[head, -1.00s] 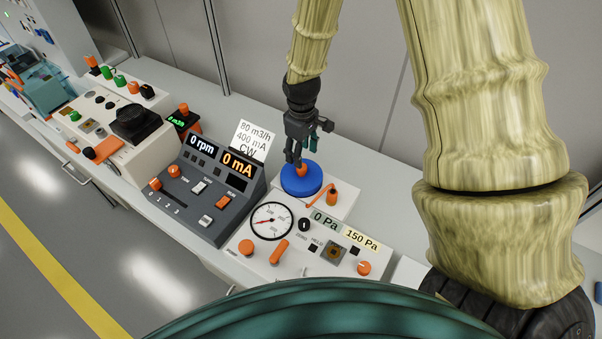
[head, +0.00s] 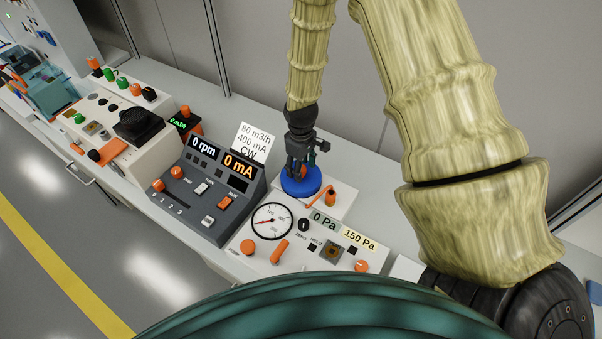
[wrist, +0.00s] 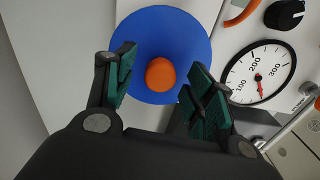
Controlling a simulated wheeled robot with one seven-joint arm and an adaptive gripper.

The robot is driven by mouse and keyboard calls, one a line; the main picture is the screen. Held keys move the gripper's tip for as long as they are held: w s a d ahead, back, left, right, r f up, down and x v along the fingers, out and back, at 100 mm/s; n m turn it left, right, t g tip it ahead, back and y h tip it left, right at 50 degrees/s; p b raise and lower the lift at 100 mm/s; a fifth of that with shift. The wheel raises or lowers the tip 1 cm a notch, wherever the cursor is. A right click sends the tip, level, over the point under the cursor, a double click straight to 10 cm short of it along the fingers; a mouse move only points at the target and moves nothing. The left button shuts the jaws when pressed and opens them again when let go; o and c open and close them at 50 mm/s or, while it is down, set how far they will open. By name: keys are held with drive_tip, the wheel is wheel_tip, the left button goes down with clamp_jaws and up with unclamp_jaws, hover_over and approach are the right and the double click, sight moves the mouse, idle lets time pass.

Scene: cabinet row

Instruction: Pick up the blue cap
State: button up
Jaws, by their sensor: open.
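The blue cap (head: 301,183) is a round blue disc with an orange knob on top. It sits on the white box behind the gauge panel. In the wrist view the blue cap (wrist: 187,37) fills the upper middle, with its orange knob (wrist: 160,73) in the centre. My gripper (head: 298,168) is over the cap in the head view and hides much of the knob. In the wrist view my gripper (wrist: 158,92) is open, with its green-padded fingers on either side of the knob and gaps between. I cannot tell whether the fingertips touch the cap.
A white panel with a round gauge (head: 266,220) stands in front of the cap. A dark console with displays (head: 214,190) and a white note card (head: 252,143) are to the left. An orange tube and fitting (head: 330,197) are close on the right. The wall is behind.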

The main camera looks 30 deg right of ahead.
drive_tip(key=shift+f, duration=0.65)
drive_tip(key=shift+c, duration=0.4)
drive_tip(key=c, duration=1.1)
drive_tip(key=shift+r, duration=0.2)
drive_tip(key=shift+r+b, duration=1.55)
drive_tip(key=shift+r, duration=3.25)
drive_tip(key=shift+r, duration=0.15)
